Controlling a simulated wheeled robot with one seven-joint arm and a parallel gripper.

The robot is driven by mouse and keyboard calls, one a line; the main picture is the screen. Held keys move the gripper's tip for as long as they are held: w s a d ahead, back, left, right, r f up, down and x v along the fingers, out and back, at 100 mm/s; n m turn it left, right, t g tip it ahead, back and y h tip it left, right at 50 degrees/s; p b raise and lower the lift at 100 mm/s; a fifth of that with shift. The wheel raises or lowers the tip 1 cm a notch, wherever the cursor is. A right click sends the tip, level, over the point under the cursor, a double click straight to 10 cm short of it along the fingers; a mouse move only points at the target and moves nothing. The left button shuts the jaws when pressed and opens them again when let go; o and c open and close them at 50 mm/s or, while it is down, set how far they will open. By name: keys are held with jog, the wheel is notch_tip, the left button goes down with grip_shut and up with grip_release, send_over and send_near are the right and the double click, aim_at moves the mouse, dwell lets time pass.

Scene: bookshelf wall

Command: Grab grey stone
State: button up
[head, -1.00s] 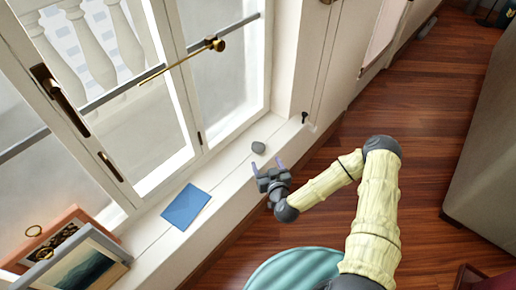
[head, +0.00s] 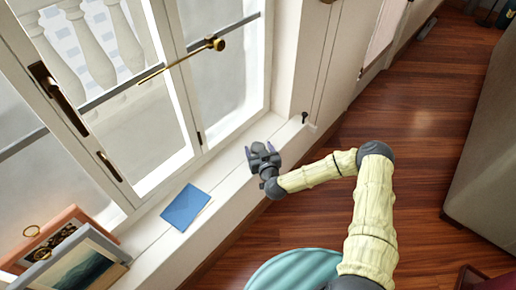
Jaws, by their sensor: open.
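The small grey stone (head: 258,146) is on the white window sill, partly hidden by my gripper. The stone shows between or just beyond the fingers. I cannot tell whether either finger touches it.
A blue book (head: 185,207) lies on the window sill (head: 228,172) left of my gripper. Framed pictures (head: 82,265) lean at the lower left. The window (head: 160,125) rises behind the sill. Wooden floor (head: 430,120) is open to the right.

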jog(key=shift+x, duration=1.45)
jog(key=shift+r, duration=0.1)
jog(key=c, duration=1.1)
jog(key=shift+c, duration=0.2)
jog(key=shift+r, duration=0.15)
